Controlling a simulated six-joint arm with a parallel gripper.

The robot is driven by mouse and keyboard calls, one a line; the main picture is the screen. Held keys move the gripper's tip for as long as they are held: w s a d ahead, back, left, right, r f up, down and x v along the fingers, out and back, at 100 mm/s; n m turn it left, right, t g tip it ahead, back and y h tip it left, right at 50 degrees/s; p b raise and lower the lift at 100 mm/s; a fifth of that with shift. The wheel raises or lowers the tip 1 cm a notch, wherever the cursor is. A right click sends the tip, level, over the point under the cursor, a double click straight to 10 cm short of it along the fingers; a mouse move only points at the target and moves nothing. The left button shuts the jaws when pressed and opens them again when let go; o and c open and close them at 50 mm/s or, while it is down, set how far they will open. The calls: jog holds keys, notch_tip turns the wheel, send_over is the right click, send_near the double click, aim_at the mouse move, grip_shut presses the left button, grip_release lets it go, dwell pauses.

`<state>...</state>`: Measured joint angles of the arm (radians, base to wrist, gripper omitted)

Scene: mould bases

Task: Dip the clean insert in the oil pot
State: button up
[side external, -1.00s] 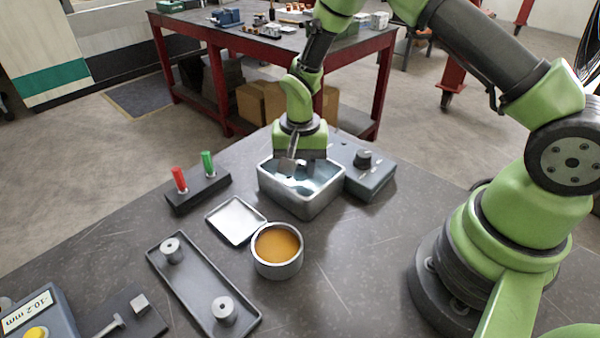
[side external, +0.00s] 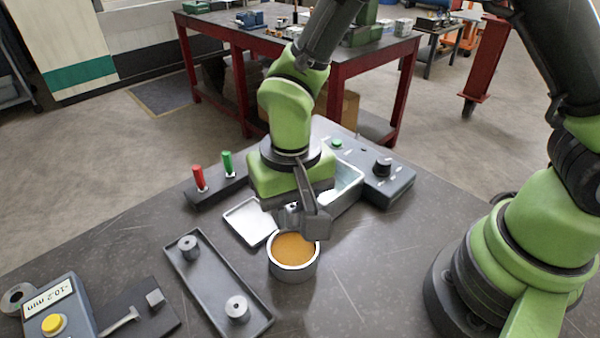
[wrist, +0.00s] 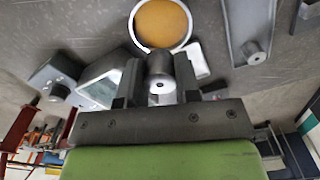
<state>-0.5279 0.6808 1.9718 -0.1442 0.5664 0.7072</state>
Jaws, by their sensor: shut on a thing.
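My gripper (side external: 302,218) is shut on a grey cylindrical insert with a hole in its end. The insert (wrist: 160,84) sits between the two fingers in the wrist view; in the side view the fingers mostly hide it. The round metal oil pot (side external: 293,275) holds orange-brown oil. My gripper is above the pot's back edge, and a finger hides part of the rim. In the wrist view the pot (wrist: 163,22) lies just beyond the insert. I cannot tell whether the insert is fully over the oil; no contact with it shows.
A metal bath (side external: 345,188) stands behind my gripper, with a knobbed control box (side external: 375,180) at its right. A tray (side external: 213,280) holds two more inserts. A red and green peg stand (side external: 215,187) is behind.

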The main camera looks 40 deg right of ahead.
aim_at(293, 259)
jog(key=shift+s+a+f, duration=0.15)
jog(key=shift+f, duration=4.3)
jog(key=shift+r, duration=0.1)
jog(key=shift+r, duration=3.4)
